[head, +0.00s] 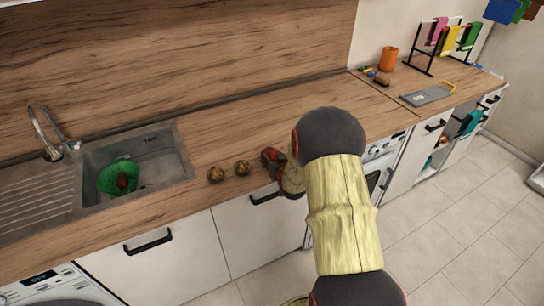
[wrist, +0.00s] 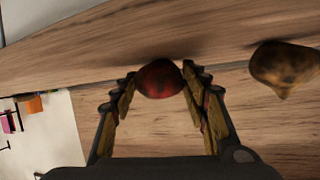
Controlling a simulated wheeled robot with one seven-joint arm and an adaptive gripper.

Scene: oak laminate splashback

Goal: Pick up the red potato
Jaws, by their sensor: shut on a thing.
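The red potato (wrist: 158,79) is dark red and rounded, and sits between the fingertips of my gripper (wrist: 160,84) in the wrist view. The fingers press on it from both sides. In the head view my gripper (head: 275,160) is over the wooden counter near its front edge, just right of two brown potatoes. The red potato is mostly hidden there by the gripper. I cannot tell whether it touches the counter.
Two brown potatoes (head: 216,174) (head: 242,168) lie left of my gripper; one shows in the wrist view (wrist: 285,67). The sink (head: 160,165) holds a green bowl (head: 108,181) with a dark reddish item.

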